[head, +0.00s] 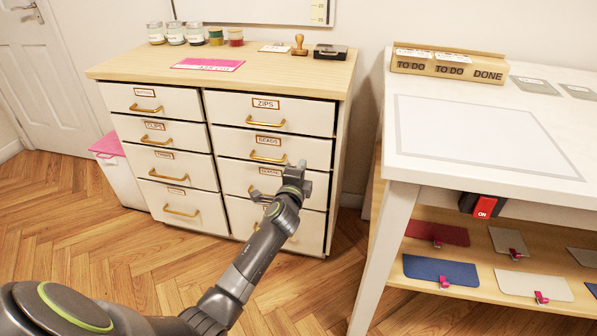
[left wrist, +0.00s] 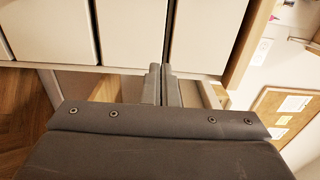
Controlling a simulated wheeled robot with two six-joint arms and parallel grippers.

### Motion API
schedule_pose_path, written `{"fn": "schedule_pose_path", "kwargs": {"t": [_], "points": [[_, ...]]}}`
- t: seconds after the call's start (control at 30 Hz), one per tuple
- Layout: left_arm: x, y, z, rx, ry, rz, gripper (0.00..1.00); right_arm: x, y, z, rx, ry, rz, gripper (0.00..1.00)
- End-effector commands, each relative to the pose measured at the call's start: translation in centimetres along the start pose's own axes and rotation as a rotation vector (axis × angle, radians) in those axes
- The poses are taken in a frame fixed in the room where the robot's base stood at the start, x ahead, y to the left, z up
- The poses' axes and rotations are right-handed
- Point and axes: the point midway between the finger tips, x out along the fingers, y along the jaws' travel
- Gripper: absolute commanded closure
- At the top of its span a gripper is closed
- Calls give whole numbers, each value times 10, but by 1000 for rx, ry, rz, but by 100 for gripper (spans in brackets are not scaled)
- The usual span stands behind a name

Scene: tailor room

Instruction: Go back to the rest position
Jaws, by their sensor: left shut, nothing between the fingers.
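My left arm reaches in from the lower left of the head view. Its gripper (head: 300,168) is in front of the right column of the drawer cabinet (head: 342,150), over the lower drawers. In the left wrist view the two fingers of the gripper (left wrist: 165,70) are together with nothing between them, and pale drawer fronts lie beyond. All the drawers look shut. I cannot tell how far the fingertips are from the drawer fronts. My right gripper is not in view.
A white table (head: 440,180) with a red ON switch (head: 484,206) stands at the right, with a shelf of coloured pieces (head: 440,270) below. A bin (head: 122,175) with a pink lid stands left of the cabinet. Wooden floor (head: 100,245) lies open at the left.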

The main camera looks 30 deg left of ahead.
Motion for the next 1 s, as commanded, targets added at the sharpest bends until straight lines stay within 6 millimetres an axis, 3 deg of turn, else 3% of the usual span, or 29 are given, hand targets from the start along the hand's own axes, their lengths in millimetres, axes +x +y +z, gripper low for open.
{"fn": "schedule_pose_path", "kwargs": {"t": [0.2, 0.43, 0.57, 0.67, 0.77, 0.9, 1.0], "points": [[-25, 0, 0, 0, -1, 2, 100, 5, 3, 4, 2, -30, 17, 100], [-30, 1, 0, -2, -2, 3, 100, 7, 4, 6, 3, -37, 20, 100], [-44, 19, 9, -65, -28, 52, 100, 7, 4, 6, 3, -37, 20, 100], [-74, 56, 26, -202, -92, 160, 100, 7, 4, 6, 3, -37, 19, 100], [-124, 105, 46, -401, -194, 315, 100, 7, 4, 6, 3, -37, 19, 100], [-210, 166, 64, -684, -368, 548, 100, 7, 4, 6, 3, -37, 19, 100], [-274, 197, 69, -861, -498, 703, 100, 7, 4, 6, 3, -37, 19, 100]]}}
